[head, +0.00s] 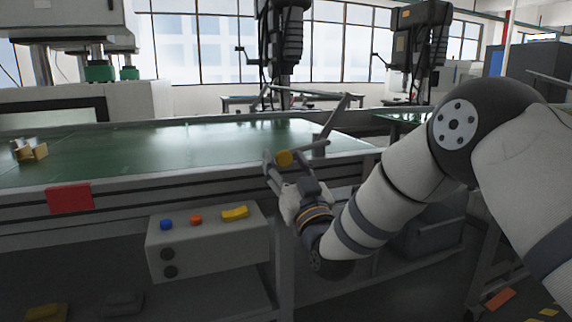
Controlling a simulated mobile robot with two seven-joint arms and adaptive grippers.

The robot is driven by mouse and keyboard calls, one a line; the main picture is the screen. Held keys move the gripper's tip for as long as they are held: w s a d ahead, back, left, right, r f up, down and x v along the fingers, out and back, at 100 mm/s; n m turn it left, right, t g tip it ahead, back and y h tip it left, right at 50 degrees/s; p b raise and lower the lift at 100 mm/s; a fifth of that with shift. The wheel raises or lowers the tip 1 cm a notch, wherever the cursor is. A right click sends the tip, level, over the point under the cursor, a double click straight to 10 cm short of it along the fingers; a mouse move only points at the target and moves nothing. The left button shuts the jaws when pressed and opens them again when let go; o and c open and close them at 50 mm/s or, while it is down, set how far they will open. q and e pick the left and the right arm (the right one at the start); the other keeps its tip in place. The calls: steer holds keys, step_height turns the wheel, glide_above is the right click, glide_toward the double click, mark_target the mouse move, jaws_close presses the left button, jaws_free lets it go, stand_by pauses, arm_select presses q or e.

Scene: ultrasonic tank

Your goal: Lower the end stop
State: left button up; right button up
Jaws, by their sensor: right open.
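The end stop (335,117) looks like a thin grey metal frame at the right end of the green belt. Its long bar is raised above the belt and its side arm slants down to the belt's edge. Contact cannot be told. My left gripper is not in view.
The green belt table (160,150) is mostly clear, with a small brass-coloured part (29,151) at the left. A control box (208,248) with blue, orange and yellow controls hangs under the front edge. A red plate (70,198) is on the rail. Drill-like machines stand behind.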

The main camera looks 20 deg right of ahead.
jaws_close()
